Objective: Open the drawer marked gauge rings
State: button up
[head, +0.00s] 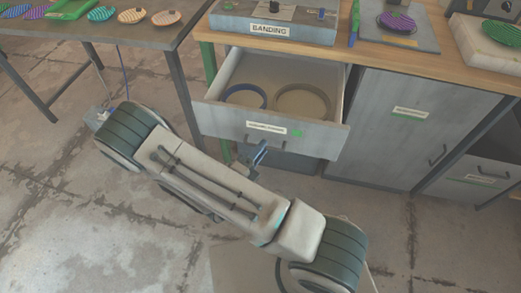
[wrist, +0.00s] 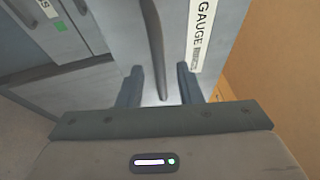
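The grey drawer (head: 313,136) under the bench stands pulled out, and its inside is visible. Its front has a white label (head: 266,127) with a green mark; in the wrist view the label (wrist: 205,30) reads "GAUGE". A blue-rimmed ring (head: 245,96) and a tan ring (head: 303,101) lie in it. My gripper (head: 258,153) is at the drawer front, just below the label. In the wrist view, the dark bar handle (wrist: 156,45) lies between the fingers of my gripper (wrist: 159,80), which stand apart with gaps on both sides.
A grey box marked "BANDING" (head: 268,30) sits on the wooden bench top (head: 380,48) above the drawer. A closed cabinet door (head: 400,140) is to the right, with another labelled drawer (head: 478,180) beyond. A table (head: 100,33) with coloured plates is at the left. The floor in front has free room.

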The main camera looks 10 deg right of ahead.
jog(key=v, duration=1.3)
jog(key=shift+s+a, duration=0.2)
jog(key=shift+a, duration=0.05)
jog(key=s+d+r+n+g+y+p, duration=0.1)
jog(key=d+r+n+g+y+p, duration=0.2)
jog(key=r+n, duration=0.6)
jog(key=s+d+r+n+g+y+p, duration=0.1)
jog(key=d+r+n+g+y+p, duration=0.2)
jog(key=d+r+n+y, duration=0.3)
jog(key=s+d+r+n+g+y+p, duration=0.1)
jog(key=d+r+n+g+y+p, duration=0.3)
jog(key=r+n, duration=0.9)
notch_tip(320, 180, up, 7)
jog(key=shift+s+d+f+n+y, duration=0.2)
jog(key=shift+d+n+y, duration=0.15)
jog(key=shift+y, duration=0.85)
jog(key=shift+d, duration=0.15)
